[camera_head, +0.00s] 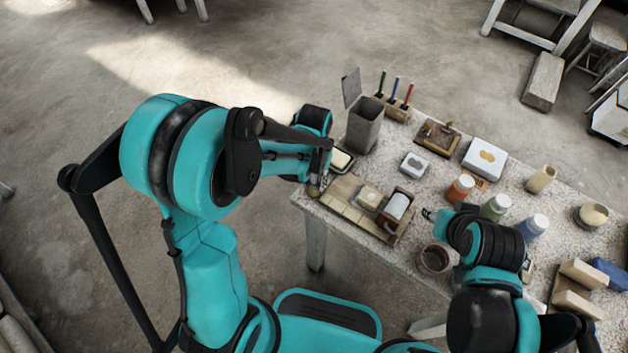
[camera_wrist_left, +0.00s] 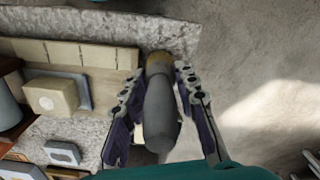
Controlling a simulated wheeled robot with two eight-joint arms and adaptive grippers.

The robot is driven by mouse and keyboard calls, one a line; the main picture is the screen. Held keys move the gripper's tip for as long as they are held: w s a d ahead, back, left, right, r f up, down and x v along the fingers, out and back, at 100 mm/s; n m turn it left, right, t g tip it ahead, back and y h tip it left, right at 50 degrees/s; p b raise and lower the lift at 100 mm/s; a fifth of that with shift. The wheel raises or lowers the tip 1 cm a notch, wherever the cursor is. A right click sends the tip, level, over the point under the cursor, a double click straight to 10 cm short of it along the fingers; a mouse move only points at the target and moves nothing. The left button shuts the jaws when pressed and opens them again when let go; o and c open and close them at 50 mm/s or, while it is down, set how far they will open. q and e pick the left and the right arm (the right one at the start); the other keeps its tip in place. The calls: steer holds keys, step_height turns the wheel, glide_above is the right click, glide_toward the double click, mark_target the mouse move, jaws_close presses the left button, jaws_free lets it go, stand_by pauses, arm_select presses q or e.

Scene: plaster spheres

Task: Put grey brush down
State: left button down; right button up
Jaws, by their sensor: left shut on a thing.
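My left gripper (camera_head: 318,178) is at the left edge of the table, beside a light wooden board (camera_head: 343,204). In the left wrist view its two fingers (camera_wrist_left: 157,80) are closed around the grey brush (camera_wrist_left: 160,105), a rounded grey body with a yellowish-brown end pointing to the top of the picture. That end overlaps the table edge near the board's end; whether it touches the table cannot be told. In the head view the brush is mostly hidden by the gripper. My right gripper (camera_head: 430,214) is over the table's front side, its jaws too small to judge.
A tall grey bin (camera_head: 364,125) stands behind the left gripper. The board carries a pale block (camera_head: 368,198) and a white roll (camera_head: 397,207) in a brown holder. Several capped jars, including an orange one (camera_head: 460,188), stand farther right. Open floor lies left of the table.

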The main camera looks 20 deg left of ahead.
arm_select(q)
steer(key=shift+f, duration=0.15)
steer(key=c, duration=1.2)
jaws_free()
steer(key=shift+o, duration=0.2)
steer(key=shift+r, duration=0.55)
step_height(320, 180, up, 11)
steer(key=p, duration=0.4)
steer(key=shift+r, duration=0.15)
steer(key=s+a+r+t, duration=0.4)
steer(key=s+r+t, duration=0.3)
steer(key=s, duration=0.3)
steer(key=shift+a+r, duration=0.25)
steer(key=shift+a, duration=0.1)
